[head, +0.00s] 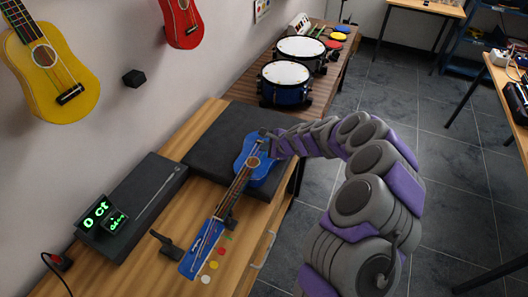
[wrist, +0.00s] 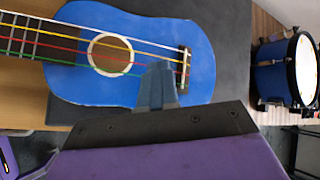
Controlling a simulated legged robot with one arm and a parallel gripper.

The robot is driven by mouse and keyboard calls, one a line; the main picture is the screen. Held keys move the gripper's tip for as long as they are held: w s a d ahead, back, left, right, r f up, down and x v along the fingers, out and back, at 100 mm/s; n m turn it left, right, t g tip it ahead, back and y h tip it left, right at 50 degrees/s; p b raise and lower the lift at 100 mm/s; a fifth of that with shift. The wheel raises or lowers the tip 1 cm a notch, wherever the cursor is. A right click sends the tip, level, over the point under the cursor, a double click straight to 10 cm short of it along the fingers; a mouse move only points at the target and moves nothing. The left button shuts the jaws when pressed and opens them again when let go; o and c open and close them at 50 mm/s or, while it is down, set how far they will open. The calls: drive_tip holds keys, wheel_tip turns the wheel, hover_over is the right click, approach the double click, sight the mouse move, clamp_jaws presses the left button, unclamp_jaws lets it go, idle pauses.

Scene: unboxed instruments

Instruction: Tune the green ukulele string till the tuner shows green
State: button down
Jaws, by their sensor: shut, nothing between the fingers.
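The blue ukulele (head: 258,172) lies on the table, its body on a dark pad and its neck toward the lower left. It also shows in the wrist view (wrist: 85,85), with white, yellow, red and green strings over the sound hole. The green string (wrist: 70,63) is the lowest there. Coloured round pegs, including a green one (head: 229,238), sit beside the headstock (head: 203,250). The tuner (head: 99,215) shows green lit text, "0 ct" on its upper display. My gripper (wrist: 157,72) is shut and empty, its tip over the ukulele body near the green string.
A long black box (head: 145,200) lies left of the ukulele, by the wall. A small black stand (head: 167,245) is near the headstock. Blue drums (head: 285,85) stand on the farther table. Yellow (head: 55,75) and red (head: 182,22) ukuleles hang on the wall.

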drive_tip(key=shift+r+p, duration=0.4)
drive_tip(key=shift+r, duration=0.2)
drive_tip(key=shift+r+p, duration=2.05)
drive_tip(key=shift+r, duration=0.45)
